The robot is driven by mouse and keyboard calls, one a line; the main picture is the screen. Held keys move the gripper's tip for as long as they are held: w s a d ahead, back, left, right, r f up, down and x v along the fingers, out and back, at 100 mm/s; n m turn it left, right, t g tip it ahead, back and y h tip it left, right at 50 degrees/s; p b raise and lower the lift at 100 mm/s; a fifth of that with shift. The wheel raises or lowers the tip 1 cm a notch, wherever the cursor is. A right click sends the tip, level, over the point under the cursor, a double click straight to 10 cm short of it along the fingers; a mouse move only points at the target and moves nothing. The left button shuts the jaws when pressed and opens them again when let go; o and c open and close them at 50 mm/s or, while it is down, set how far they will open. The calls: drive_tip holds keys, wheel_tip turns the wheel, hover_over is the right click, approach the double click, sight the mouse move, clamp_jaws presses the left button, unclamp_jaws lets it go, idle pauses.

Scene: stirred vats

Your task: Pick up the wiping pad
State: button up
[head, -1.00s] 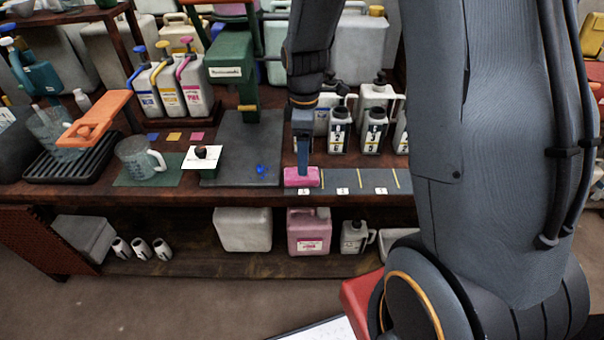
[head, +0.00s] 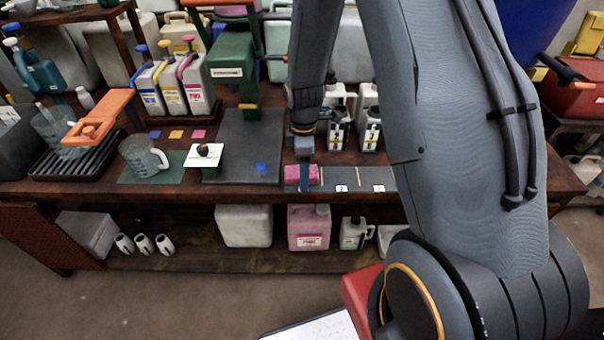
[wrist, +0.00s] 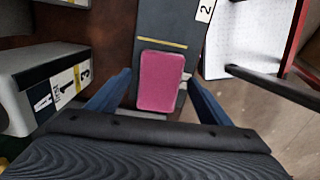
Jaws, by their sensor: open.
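The wiping pad is a pink block (head: 296,174) lying on a dark mat (head: 340,178) at the front edge of the wooden bench. In the wrist view the pink pad (wrist: 161,80) lies between my two blue fingers and a little ahead of them. In the wrist view my gripper (wrist: 160,95) shows a finger on each side of the pad with a gap to each. I cannot tell the exact height between fingertips and bench.
Numbered white-and-black bottles (head: 338,130) stand behind the mat, and one numbered bottle (wrist: 50,85) is close on the left in the wrist view. A blue knob (head: 261,167) sits on a dark plate (head: 240,140). A measuring jug (head: 142,155) stands farther left.

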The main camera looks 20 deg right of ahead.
drive_tip(key=c, duration=1.1)
wheel_tip(320, 180, up, 10)
drive_tip(key=shift+b, duration=0.75)
drive_tip(key=shift+o, duration=0.3)
